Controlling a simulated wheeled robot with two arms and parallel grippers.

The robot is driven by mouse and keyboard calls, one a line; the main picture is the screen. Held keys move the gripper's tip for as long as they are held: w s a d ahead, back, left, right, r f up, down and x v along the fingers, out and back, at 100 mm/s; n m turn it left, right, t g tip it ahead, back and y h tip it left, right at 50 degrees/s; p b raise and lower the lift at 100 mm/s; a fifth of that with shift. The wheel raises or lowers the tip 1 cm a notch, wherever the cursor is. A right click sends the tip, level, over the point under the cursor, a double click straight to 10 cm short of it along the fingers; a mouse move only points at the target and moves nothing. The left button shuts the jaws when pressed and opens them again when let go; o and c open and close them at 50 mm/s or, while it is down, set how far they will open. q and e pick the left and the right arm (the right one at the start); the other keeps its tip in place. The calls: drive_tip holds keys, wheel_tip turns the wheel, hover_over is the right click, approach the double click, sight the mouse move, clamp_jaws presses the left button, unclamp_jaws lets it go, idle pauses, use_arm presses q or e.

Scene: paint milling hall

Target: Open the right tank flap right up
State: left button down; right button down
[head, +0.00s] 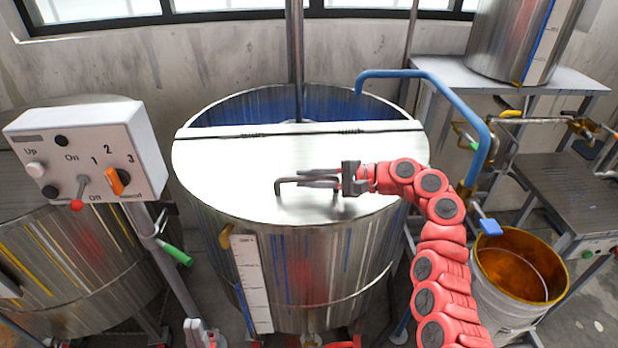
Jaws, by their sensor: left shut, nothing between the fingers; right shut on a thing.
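The right tank (330,255) is a large steel drum in the middle of the head view. Its flap (235,160) is a pale metal half-lid over the front of the tank, lying flat and closed, with its hinge line across the middle. A dark bent bar handle (282,186) stands on the flap. My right gripper (340,179) is shut on the handle at its right part; the fingers hide some of it.
A control box (85,150) on a post stands at the left, before another steel tank (75,260). A vertical shaft (296,60) enters the open rear half. A blue pipe (440,88) arches at the right, near a bucket (520,265) and a table (450,72).

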drive_tip(key=w+r+m+p, duration=0.1)
drive_tip(key=w+r+p, duration=0.2)
drive_tip(key=r, duration=0.4)
drive_tip(key=w+r+m+g+p, duration=0.1)
drive_tip(key=w+r+p, duration=0.3)
drive_tip(key=r, duration=0.3)
drive_tip(key=shift+h+p, duration=0.4)
drive_tip(key=shift+p, duration=0.35)
drive_tip(key=shift+w+r, duration=0.15)
drive_tip(key=shift+r, duration=0.05)
